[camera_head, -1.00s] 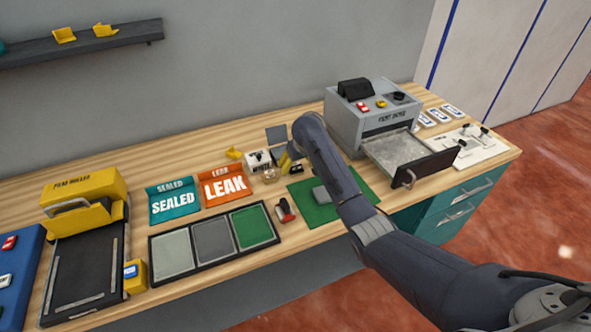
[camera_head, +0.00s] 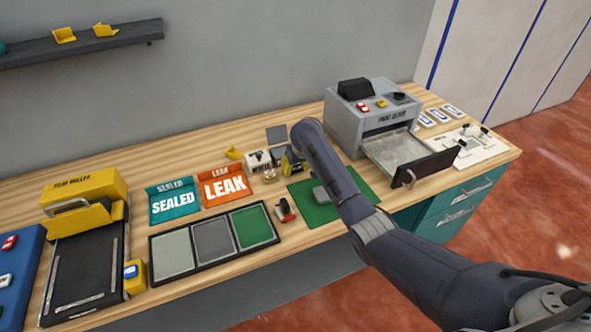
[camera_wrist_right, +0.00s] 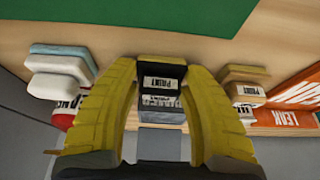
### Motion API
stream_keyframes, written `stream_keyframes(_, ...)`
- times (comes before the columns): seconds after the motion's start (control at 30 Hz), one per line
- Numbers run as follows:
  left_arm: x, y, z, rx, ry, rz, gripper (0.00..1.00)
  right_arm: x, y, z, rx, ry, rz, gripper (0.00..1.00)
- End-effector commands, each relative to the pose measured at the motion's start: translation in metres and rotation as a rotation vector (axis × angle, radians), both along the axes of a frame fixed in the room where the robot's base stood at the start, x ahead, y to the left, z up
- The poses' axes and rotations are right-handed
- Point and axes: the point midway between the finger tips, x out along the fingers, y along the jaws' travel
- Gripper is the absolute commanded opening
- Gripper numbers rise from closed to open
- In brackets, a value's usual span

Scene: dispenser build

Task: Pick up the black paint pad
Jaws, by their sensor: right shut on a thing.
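The black paint pad (camera_wrist_right: 162,82) is a small dark block with a white PAINT label. In the right wrist view it sits between the yellow fingers of my right gripper (camera_wrist_right: 161,70), which is shut on it. A grey block with a similar label (camera_wrist_right: 161,104) shows just below it in that view. I cannot tell whether the pad is clear of the bench. My left gripper is not in view.
The grey machine (camera_head: 360,120) with its open drawer stands to the right. Orange LEAK (camera_head: 224,187) and teal SEALED (camera_head: 172,203) trays and a three-panel tray (camera_head: 213,242) lie left.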

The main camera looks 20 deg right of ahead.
Motion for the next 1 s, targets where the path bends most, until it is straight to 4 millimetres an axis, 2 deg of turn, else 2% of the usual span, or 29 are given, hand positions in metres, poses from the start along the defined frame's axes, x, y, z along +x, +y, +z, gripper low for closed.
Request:
stream_keyframes(0.37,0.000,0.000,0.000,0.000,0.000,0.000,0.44,0.000,0.000,0.000,0.000,0.001,0.000,0.24)
stream_keyframes(0.57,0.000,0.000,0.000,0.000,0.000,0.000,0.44,0.000,0.001,0.010,0.001,0.000,0.001,0.23)
stream_keyframes(0.77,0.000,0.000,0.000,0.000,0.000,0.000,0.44,0.001,0.001,0.038,0.001,-0.004,0.000,0.23)
stream_keyframes(1.0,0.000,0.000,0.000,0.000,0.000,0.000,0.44,0.001,0.001,0.091,0.001,-0.006,0.001,0.23)
